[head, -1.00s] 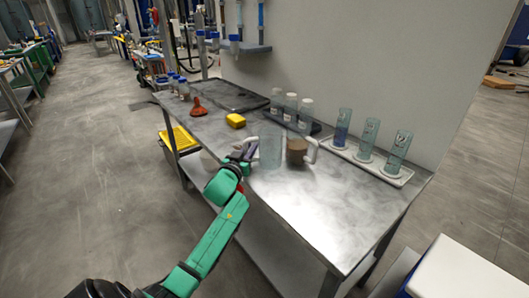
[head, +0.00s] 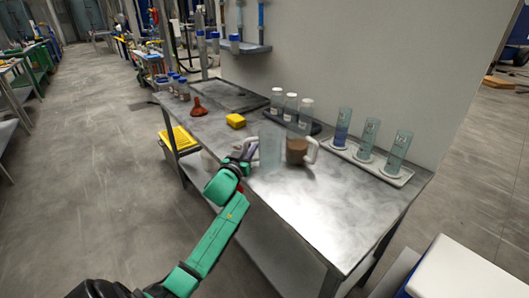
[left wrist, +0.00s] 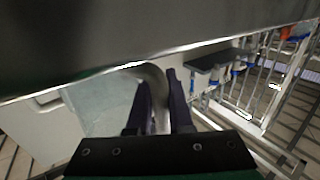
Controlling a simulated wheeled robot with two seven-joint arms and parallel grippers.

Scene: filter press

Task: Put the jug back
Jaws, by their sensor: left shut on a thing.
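A clear, empty-looking jug (head: 270,149) is at the front edge of the metal bench, with its handle toward the left. My left gripper (head: 243,153) is shut on that handle. In the left wrist view the pale curved handle (left wrist: 157,88) lies between the two dark fingers of my gripper (left wrist: 160,95), and the jug's clear wall (left wrist: 102,108) is to the left. I cannot tell whether the jug's base touches the bench. A second jug (head: 296,150) with brown contents and a white handle stands just right of it. My right gripper is not in view.
The bench (head: 320,215) is bare at its near right. Cylinders stand in a white tray (head: 382,172) at the right, and white-capped bottles (head: 290,107) stand at the back. A yellow object (head: 236,121), a red funnel (head: 197,107) and a dark tray (head: 235,97) lie farther left.

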